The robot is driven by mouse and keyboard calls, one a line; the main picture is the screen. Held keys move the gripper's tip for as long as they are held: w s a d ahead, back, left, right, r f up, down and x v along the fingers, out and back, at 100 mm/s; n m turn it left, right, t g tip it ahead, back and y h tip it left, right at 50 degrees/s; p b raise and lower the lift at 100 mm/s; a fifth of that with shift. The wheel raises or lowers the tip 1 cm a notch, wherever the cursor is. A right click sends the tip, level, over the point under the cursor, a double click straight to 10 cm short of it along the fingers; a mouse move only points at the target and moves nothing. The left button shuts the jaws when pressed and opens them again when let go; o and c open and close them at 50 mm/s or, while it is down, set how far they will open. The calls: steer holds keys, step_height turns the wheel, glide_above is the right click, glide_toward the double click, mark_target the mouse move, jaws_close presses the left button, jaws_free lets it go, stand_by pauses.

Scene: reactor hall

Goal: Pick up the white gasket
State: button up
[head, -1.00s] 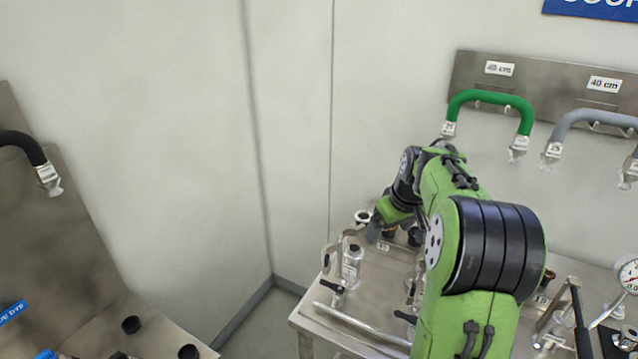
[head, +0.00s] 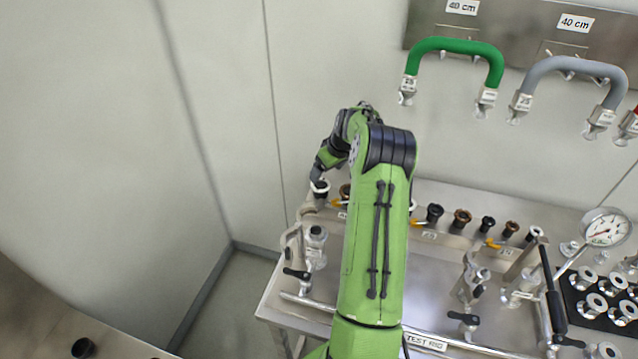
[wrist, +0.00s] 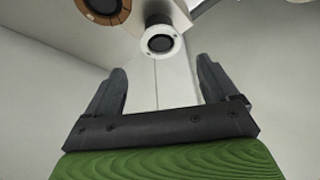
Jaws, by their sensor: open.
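The white gasket (wrist: 148,46) is a pale ring around a dark round centre, ahead of my gripper in the wrist view. In the head view the white gasket (head: 323,185) shows as a small pale ring at the far left end of a row of fittings on the bench. My gripper (wrist: 161,70) is open and empty, its two fingers spread, with the gasket just beyond the gap between the tips. In the head view the fingers are small and partly hidden by the wrist, close to the gasket.
A brown ring (wrist: 103,10) sits close beside the white gasket. More dark and brown fittings (head: 461,217) run along the bench to the right. A valve fitting (head: 315,240) stands in front. Green and grey hoses (head: 455,45) hang on the wall panel; a pressure gauge (head: 606,228) stands right.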

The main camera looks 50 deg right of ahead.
mark_target(320, 184)
steer(key=p+x, duration=0.1)
steer(key=x, duration=0.5)
steer(key=shift+f, duration=0.2)
steer(key=shift+s+a+r, duration=0.1)
steer(key=shift+s+a, duration=0.05)
steer(key=c, duration=1)
steer(key=shift+c, duration=0.7)
steer(key=shift+r, duration=0.1)
